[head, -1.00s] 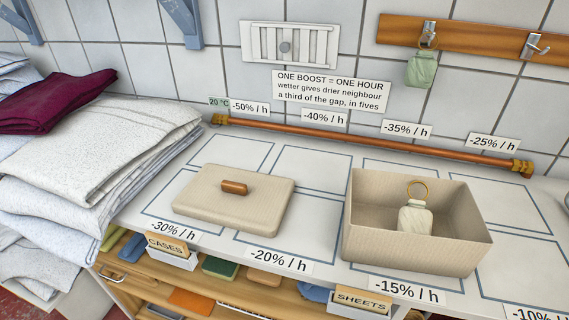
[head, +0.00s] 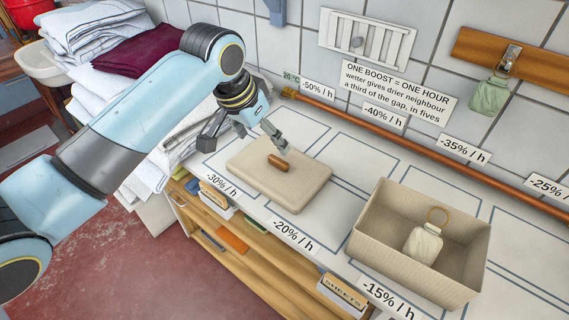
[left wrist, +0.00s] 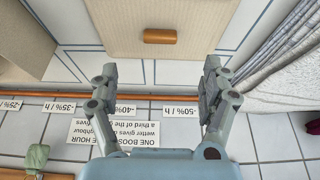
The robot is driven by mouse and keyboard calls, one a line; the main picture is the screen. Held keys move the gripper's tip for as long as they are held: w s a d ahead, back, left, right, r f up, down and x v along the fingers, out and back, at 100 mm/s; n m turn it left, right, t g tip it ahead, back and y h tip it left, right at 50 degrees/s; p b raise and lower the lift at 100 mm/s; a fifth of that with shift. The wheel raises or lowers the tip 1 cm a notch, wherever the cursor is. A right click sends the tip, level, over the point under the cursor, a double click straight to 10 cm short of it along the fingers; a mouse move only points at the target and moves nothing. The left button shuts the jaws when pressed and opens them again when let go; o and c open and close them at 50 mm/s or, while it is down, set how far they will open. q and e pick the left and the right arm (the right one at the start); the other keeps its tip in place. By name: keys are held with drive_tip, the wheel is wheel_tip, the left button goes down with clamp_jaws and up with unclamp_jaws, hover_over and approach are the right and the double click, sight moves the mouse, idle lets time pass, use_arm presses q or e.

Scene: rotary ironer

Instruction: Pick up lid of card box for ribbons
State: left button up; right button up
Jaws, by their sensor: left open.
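The beige lid (head: 312,188) lies flat on the white counter, with a brown wooden handle (head: 278,162) on top. The open card box (head: 385,250) stands to its right in the head view. My left gripper (head: 243,138) is open and empty, over the wall-side, left end of the lid area, apart from the handle. In the left wrist view, the two fingers (left wrist: 160,70) are spread, and the lid (left wrist: 150,14) with its handle (left wrist: 161,36) shows beyond the fingertips. My right gripper is not in view.
A pale tagged pouch (head: 424,244) stands in the box. A copper pipe (head: 390,128) runs along the wall behind. Folded linen (head: 95,30) is stacked at the left. A green pouch (head: 489,96) hangs from a hook. Counter between lid and pipe is clear.

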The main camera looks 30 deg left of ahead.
sight(278, 160)
use_arm(q)
drive_tip(key=x, duration=1)
drive_tip(key=shift+w+f+p, duration=0.15)
drive_tip(key=shift+p, duration=0.15)
drive_tip(key=c, duration=1.3)
